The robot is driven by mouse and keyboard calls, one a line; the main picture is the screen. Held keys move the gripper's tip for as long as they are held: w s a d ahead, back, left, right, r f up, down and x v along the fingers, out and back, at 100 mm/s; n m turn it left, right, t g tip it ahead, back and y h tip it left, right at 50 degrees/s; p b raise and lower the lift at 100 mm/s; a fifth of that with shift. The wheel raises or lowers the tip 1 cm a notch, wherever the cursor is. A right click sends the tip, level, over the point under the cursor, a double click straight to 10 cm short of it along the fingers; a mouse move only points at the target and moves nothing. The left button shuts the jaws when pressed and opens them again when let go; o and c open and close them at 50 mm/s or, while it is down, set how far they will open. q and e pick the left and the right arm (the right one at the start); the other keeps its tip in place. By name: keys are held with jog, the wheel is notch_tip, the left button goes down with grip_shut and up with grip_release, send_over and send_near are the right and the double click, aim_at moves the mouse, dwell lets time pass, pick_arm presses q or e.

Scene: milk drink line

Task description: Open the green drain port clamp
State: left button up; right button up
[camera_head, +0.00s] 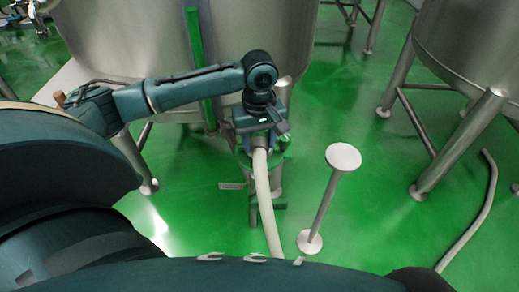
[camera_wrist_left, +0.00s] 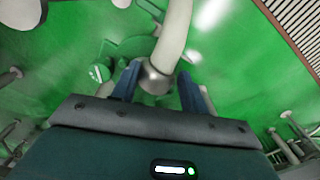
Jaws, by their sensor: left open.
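My left gripper (camera_head: 262,135) reaches down in front of a steel tank, over the top end of a pale hose (camera_head: 264,200). In the left wrist view its two blue fingers (camera_wrist_left: 159,72) are open, one on each side of a metal collar (camera_wrist_left: 155,79) at the end of the hose (camera_wrist_left: 176,35). I cannot tell whether either finger touches the collar. Green parts (camera_wrist_left: 128,47) show just beyond the left finger and look like the drain port clamp; their shape is hard to tell against the green floor. My gripper partly hides the port. My right gripper is not in view.
The steel tank (camera_head: 125,35) stands behind my left arm, with a green vertical strip (camera_head: 194,45) on it. A post with a round white top (camera_head: 343,157) stands right of the hose. Another tank (camera_head: 470,45) on legs is at the right.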

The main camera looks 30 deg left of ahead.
pick_arm(q)
jog(key=shift+f, duration=0.95)
grip_shut()
